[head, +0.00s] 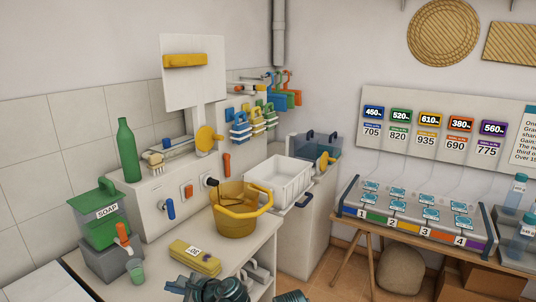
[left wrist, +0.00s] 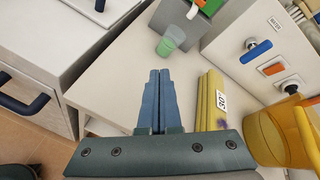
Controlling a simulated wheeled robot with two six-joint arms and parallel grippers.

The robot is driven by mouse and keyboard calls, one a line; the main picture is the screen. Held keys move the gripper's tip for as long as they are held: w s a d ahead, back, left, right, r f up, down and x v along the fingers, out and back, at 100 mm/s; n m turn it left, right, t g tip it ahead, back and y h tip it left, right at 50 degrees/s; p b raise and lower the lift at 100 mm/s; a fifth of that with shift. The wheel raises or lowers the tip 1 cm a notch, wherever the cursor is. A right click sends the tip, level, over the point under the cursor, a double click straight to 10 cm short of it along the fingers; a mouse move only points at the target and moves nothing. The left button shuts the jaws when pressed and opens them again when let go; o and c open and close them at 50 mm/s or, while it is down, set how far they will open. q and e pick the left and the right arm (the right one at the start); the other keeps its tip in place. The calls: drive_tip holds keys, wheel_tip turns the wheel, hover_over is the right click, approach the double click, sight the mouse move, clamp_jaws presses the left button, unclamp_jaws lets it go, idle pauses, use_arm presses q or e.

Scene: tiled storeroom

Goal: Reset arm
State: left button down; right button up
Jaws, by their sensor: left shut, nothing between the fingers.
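My left gripper (head: 174,283) is low in the head view, over the front of the white counter. Its two blue-grey fingers (left wrist: 160,100) lie together in the left wrist view, shut with nothing between them. A folded yellow cloth (head: 195,257) with a number label lies on the counter near it; in the left wrist view the cloth (left wrist: 207,105) is just right of the fingers. A small green cup (left wrist: 170,41) stands beyond the fingertips. The fingers appear apart from both. My right gripper is not identifiable in view.
A yellow pot (head: 237,220) stands on the counter, right of the cloth. The green soap dispenser (head: 104,225) is at the left, and a white basin (head: 280,182) behind the pot. A bench with a numbered tray (head: 410,229) stands at right.

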use_arm(q)
drive_tip(key=s+d+f+n+g+h+p, duration=0.1)
drive_tip(key=s+d+f+n+g+h, duration=0.1)
drive_tip(key=d, duration=0.5)
drive_tip(key=s+d+f+n+g+h+p, duration=0.1)
drive_tip(key=s+d+f+n+g+h, duration=0.1)
drive_tip(key=s+d+n+h, duration=0.3)
drive_tip(key=s+d+f+n+g+h+p, duration=0.2)
drive_tip(key=s+d+f+n+h, duration=0.1)
drive_tip(key=d, duration=0.6)
drive_tip(key=shift+s+f+n+h, duration=0.4)
drive_tip(key=shift+s+f+n, duration=0.25)
drive_tip(key=shift+s+n, duration=0.4)
drive_tip(key=shift+d, duration=0.1)
